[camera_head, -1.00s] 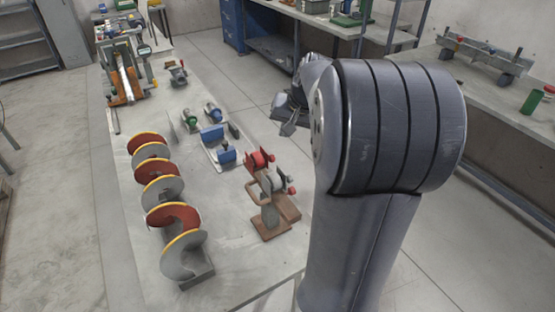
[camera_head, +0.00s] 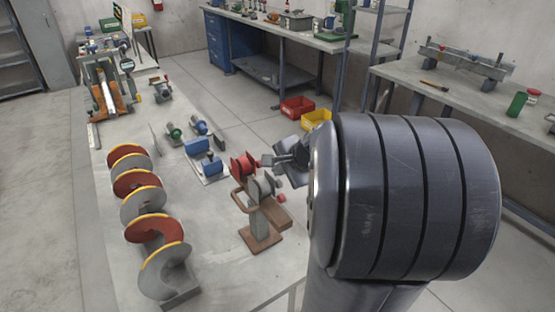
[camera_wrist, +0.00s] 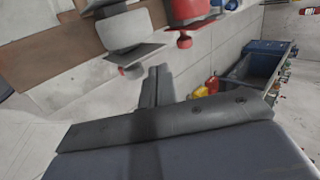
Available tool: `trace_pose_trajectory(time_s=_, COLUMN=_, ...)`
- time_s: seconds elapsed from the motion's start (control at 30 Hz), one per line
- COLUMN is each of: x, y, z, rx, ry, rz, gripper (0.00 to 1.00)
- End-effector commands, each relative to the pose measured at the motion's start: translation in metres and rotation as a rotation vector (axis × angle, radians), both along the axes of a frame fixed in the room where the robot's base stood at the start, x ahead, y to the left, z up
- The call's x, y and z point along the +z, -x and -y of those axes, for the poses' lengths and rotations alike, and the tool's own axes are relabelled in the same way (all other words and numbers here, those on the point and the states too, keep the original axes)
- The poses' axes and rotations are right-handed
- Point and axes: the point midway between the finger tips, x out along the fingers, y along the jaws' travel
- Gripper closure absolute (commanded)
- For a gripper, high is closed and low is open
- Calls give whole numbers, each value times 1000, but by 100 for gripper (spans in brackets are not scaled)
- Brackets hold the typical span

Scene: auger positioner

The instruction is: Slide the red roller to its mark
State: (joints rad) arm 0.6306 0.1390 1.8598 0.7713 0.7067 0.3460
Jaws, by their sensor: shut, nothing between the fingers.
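The red roller (camera_head: 243,166) stands at the right edge of the near table, beside a grey roller (camera_head: 264,186). In the wrist view the red roller (camera_wrist: 192,12) is at the top middle, cut by the frame edge, with a small red knob below it. The grey roller (camera_wrist: 125,32) is left of it. My gripper (camera_head: 268,160) is close to the right of the red roller in the head view. In the wrist view its fingers (camera_wrist: 157,72) are together and empty, apart from both rollers. I cannot make out the mark.
A red and grey auger (camera_head: 142,210) lies along the table's left. Red (camera_head: 297,107) and yellow (camera_head: 316,119) bins are on the floor.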

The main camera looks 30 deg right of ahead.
Motion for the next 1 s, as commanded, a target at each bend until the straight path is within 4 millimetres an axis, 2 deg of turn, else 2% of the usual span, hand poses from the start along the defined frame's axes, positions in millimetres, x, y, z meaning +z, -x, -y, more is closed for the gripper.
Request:
trace_pose_trajectory(time_s=0.1, x=-18, y=-15, z=-2, rx=3, ry=-2, rz=-4, gripper=100)
trace_pose_trajectory(time_s=0.2, x=-16, y=-30, z=-4, rx=5, ry=1, rz=-2, gripper=100)
trace_pose_trajectory(time_s=0.4, x=-19, y=-48, z=-5, rx=2, ry=1, rz=0, gripper=100)
trace_pose_trajectory(time_s=0.87, x=-21, y=-53, z=-5, rx=2, ry=2, rz=0, gripper=100)
trace_pose_trajectory(time_s=1.0, x=-22, y=-63, z=-7, rx=4, ry=2, rz=0, gripper=100)
